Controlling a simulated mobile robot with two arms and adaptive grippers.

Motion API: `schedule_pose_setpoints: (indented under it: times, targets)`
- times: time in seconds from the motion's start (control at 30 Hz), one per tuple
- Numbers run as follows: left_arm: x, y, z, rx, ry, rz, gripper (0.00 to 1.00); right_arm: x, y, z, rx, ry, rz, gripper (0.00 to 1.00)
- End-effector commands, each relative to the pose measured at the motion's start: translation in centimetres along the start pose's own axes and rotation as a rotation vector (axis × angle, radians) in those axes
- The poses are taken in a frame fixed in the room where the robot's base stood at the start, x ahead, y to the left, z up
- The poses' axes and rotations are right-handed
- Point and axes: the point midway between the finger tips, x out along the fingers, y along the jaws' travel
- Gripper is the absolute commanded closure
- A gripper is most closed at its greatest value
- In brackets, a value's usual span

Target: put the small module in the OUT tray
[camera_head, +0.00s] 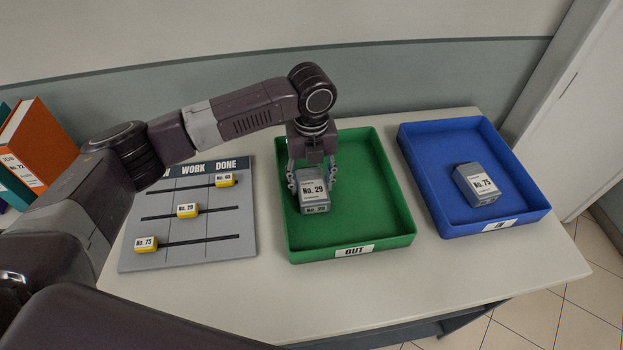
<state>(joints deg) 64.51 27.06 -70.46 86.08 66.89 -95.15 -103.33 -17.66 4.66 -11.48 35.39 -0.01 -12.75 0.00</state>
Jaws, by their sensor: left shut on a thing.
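A grey module labelled No. 29 (314,198) is between the fingers of my left gripper (312,182), which is shut on it. It is over the left part of the green OUT tray (350,252), inside its walls. Whether it touches the tray floor I cannot tell. Another grey module, labelled No. 75 (477,185), lies in the blue tray (492,226) to the right, turned at an angle. My right gripper is not in view.
A grey board (190,254) with WORK and DONE columns lies left of the green tray. It has yellow sliders: No. 75 (146,244) at left, No. 29 (187,210) mid-board, one (225,180) under DONE. Binders (38,146) stand at far left. The green tray's right side is empty.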

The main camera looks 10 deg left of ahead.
Motion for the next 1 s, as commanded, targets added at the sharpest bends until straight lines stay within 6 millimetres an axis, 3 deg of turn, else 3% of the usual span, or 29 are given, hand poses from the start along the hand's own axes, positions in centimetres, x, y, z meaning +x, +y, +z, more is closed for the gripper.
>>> schedule_pose_setpoints:
  times: [0.27,0.3,0.43,0.77,1.0]
  targets:
    - [0.1,-0.1,0.0,0.000,-0.001,-0.002,0.96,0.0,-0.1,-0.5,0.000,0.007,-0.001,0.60]
    - [0.2,-0.1,0.0,0.000,0.000,-0.001,0.49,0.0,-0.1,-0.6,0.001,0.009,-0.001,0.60]
    - [0.1,0.0,0.0,0.000,0.000,-0.001,0.35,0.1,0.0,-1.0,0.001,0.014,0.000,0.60]
    - [-0.1,0.0,0.0,0.000,-0.001,-0.001,0.34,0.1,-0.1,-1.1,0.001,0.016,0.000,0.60]
    - [-3.5,-0.2,0.1,0.000,-0.004,-0.005,0.34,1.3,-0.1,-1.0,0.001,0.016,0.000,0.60]
